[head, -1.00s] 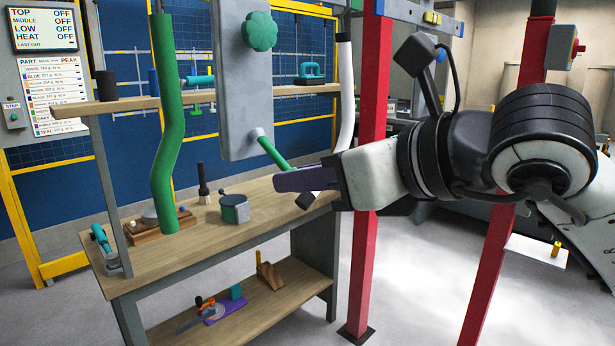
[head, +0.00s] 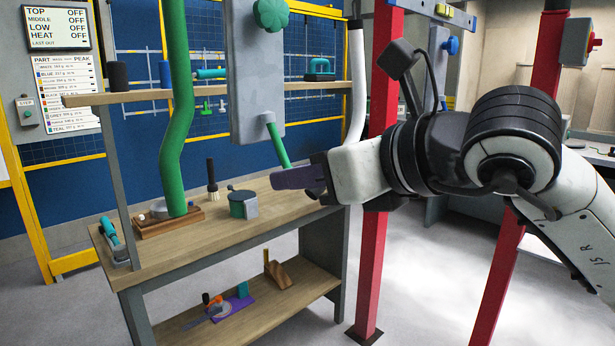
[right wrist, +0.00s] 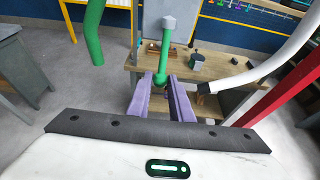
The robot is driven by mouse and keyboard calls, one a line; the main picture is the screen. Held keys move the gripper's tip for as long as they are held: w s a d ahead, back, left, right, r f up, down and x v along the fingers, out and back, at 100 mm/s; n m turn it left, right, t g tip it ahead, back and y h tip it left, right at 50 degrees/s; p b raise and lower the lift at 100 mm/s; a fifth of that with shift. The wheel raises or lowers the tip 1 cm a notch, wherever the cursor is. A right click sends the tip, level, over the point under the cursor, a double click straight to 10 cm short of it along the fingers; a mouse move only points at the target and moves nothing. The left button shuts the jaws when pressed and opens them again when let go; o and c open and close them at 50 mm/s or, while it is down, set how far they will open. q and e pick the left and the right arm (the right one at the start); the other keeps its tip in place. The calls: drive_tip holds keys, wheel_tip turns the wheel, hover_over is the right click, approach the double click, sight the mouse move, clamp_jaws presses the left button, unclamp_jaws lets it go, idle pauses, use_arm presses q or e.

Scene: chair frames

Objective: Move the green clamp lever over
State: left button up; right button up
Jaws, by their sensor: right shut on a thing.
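The green clamp lever (head: 278,145) hangs from a grey pivot block on the lower part of a grey panel (head: 243,95). It slants down and slightly right. My right gripper (head: 288,178), with purple fingers, reaches in from the right at the lever's lower end. In the right wrist view the green lever (right wrist: 163,63) runs down from its grey block to between the two purple fingers (right wrist: 161,84), which are shut on its end. The fingers partly hide that end in the head view. My left gripper is not in view.
A wooden workbench (head: 190,250) stands below, holding a green-grey round part (head: 238,206) and a brush (head: 212,180). A thick green bent tube (head: 172,130) rises at left. A white tube (head: 355,85) and red post (head: 375,200) stand close to my right arm. A green knob (head: 271,13) is above.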

drive_tip(key=shift+w+a+f, duration=0.1)
drive_tip(key=shift+a+f, duration=0.05)
drive_tip(key=shift+f, duration=0.1)
drive_tip(key=shift+w+a+f+b, duration=0.1)
drive_tip(key=shift+w+a+b, duration=0.15)
drive_tip(key=shift+b, duration=0.25)
drive_tip(key=o, duration=0.9)
drive_tip(key=shift+c, duration=0.2)
